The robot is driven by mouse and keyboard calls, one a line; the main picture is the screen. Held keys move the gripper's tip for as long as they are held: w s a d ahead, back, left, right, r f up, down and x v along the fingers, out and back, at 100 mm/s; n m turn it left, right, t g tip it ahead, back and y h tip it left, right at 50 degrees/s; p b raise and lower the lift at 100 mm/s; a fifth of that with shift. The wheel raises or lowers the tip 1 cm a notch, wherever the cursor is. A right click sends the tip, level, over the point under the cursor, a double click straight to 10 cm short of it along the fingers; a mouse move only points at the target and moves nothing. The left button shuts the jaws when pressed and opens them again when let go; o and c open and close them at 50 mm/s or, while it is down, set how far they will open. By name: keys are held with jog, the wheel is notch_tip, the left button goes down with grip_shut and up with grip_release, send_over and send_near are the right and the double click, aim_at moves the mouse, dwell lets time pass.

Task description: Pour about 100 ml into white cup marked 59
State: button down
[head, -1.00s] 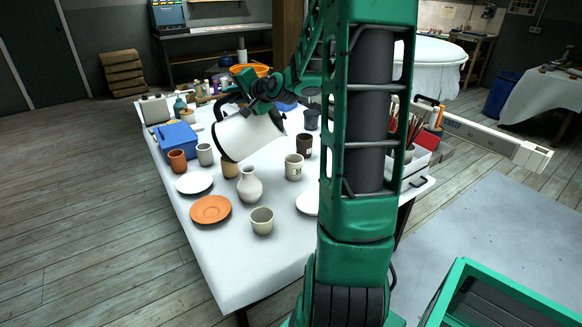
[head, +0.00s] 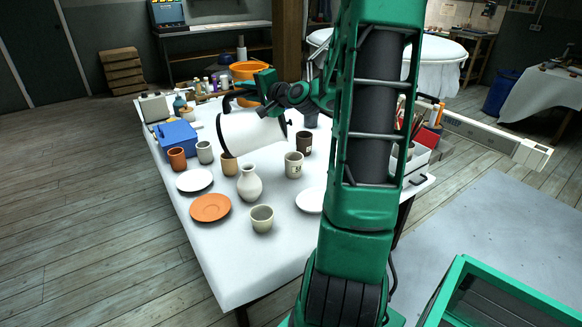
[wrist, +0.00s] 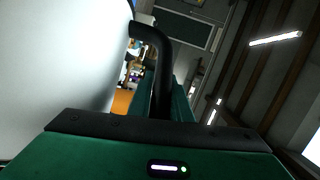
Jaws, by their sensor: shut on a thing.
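A white jug (head: 252,134) with a black handle (head: 229,101) hangs above the table, tipped almost onto its side, with its base to the left. My gripper (head: 256,91) is shut on the handle. In the wrist view the jug's white wall (wrist: 55,70) fills the left and the black handle (wrist: 158,55) runs down to my gripper. A white cup (head: 293,166) with a dark mark, too small to read surely, stands upright below and right of the jug. No stream of liquid is visible, and the inside of the cup cannot be made out.
A dark marked cup (head: 304,144) stands behind the white cup. A pale vase (head: 249,184), a tan cup (head: 230,165), a grey-green cup (head: 262,218) and an orange saucer (head: 210,208) are nearby. A white plate (head: 310,201) is partly hidden by my arm.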

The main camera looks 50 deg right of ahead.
jog(key=shift+s+d+f+m+t, duration=0.15)
jog(key=shift+s+d+m+t, duration=0.3)
jog(key=shift+s+d, duration=0.5)
jog(key=shift+d+f, duration=0.1)
jog(key=shift+f, duration=0.05)
jog(key=shift+w, duration=0.15)
jog(key=shift+p, duration=0.3)
jog(key=shift+s+d+f+m+t+p, duration=0.25)
jog(key=shift+s+f+t+p, duration=0.1)
jog(key=shift+t+p, duration=0.1)
dwell(1.6)
jog(key=shift+w+a+r+n+g, duration=0.4)
jog(key=shift+w+a+r, duration=0.25)
jog(key=shift+a, duration=0.1)
jog(key=w+a, duration=0.1)
jog(key=w+a+r+n+g, duration=0.1)
jog(key=shift+w+a, duration=0.35)
jog(key=shift+a, duration=0.05)
jog(key=shift+w+a+f+n+g, duration=0.35)
jog(key=shift+w+a+n+g, duration=0.15)
jog(key=shift+w+a+g, duration=0.15)
